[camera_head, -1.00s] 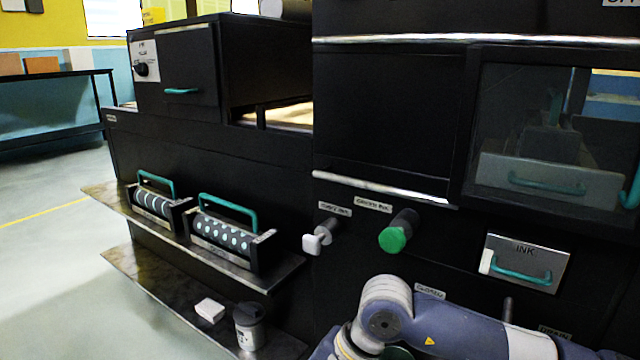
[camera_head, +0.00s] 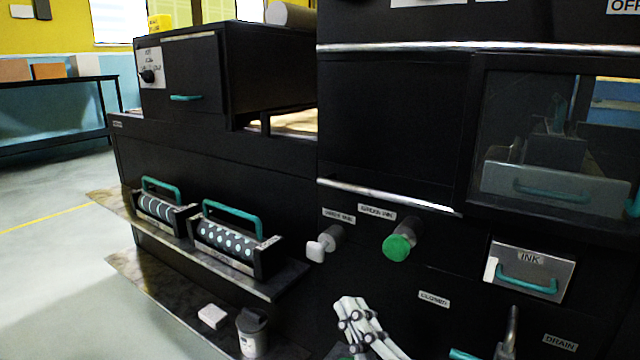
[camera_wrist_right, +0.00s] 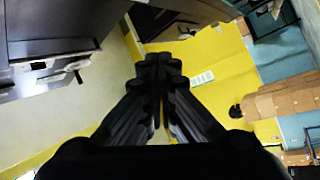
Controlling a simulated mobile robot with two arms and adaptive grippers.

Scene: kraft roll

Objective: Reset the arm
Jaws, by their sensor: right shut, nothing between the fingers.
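My right gripper (camera_head: 350,305) pokes up at the bottom middle of the head view, in front of the black machine, with its pale fingers together. In the right wrist view my right gripper (camera_wrist_right: 160,65) shows as dark fingers closed against each other, with nothing between them. Beyond the fingertips is a yellow surface, and no object is near them. Most of my right arm is out of the head view. My left gripper is not in view.
The black machine carries a green knob (camera_head: 398,247), a white knob (camera_head: 317,250), an INK drawer (camera_head: 530,271) and a drain lever (camera_head: 508,335). Two patterned rollers with teal handles (camera_head: 232,217) sit on a shelf. A cup (camera_head: 252,335) and a white block (camera_head: 212,316) are below. Floor is open at left.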

